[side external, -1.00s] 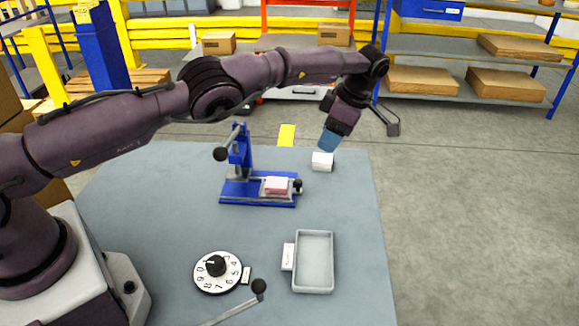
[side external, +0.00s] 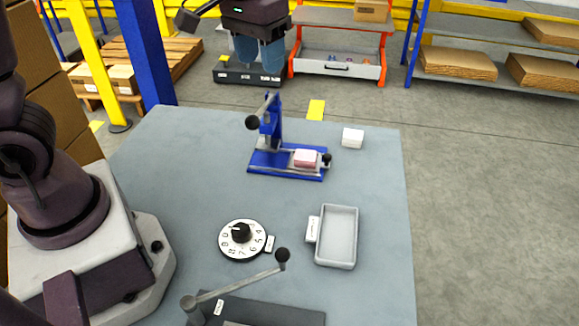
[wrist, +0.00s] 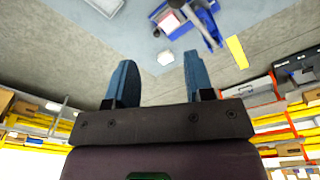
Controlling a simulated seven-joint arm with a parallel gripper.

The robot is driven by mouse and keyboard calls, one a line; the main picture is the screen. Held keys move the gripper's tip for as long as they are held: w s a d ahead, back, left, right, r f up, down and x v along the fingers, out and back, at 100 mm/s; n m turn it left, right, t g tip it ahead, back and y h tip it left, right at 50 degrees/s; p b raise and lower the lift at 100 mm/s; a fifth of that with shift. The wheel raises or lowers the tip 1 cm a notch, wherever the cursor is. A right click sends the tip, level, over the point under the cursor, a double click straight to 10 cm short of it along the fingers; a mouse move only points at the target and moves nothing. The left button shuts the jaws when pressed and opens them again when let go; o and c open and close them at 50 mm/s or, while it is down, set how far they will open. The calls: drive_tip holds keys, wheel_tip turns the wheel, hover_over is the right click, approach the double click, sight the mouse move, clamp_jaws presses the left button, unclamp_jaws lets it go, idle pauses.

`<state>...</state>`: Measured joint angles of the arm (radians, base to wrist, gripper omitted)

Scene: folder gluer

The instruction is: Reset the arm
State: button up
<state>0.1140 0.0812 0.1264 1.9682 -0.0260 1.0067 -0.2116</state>
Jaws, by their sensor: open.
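My gripper (side external: 259,66) is raised at the top of the side view, above and beyond the table's far edge. Its two blue fingers point down, stand apart and hold nothing. In the wrist view the open fingers (wrist: 159,68) have an empty gap between them. The upper arm is out of the side view.
Nearer stand a numbered dial (side external: 243,239), a grey tray (side external: 338,262) and a ball-ended lever (side external: 240,285). A yellow marking (side external: 316,110) lies beyond the table. Shelves (side external: 470,65) with cardboard stand behind. The table's left part is clear.

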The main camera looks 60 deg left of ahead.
drive_tip(key=s+r+m+t, duration=0.1)
drive_tip(key=s+r+t, duration=0.1)
drive_tip(key=s, duration=0.5)
drive_tip(key=s+r+m+t, duration=0.1)
drive_tip(key=s+r+t, duration=0.1)
drive_tip(key=s, duration=0.6)
drive_tip(key=shift+r+m+t, duration=0.3)
drive_tip(key=shift+r+m, duration=0.1)
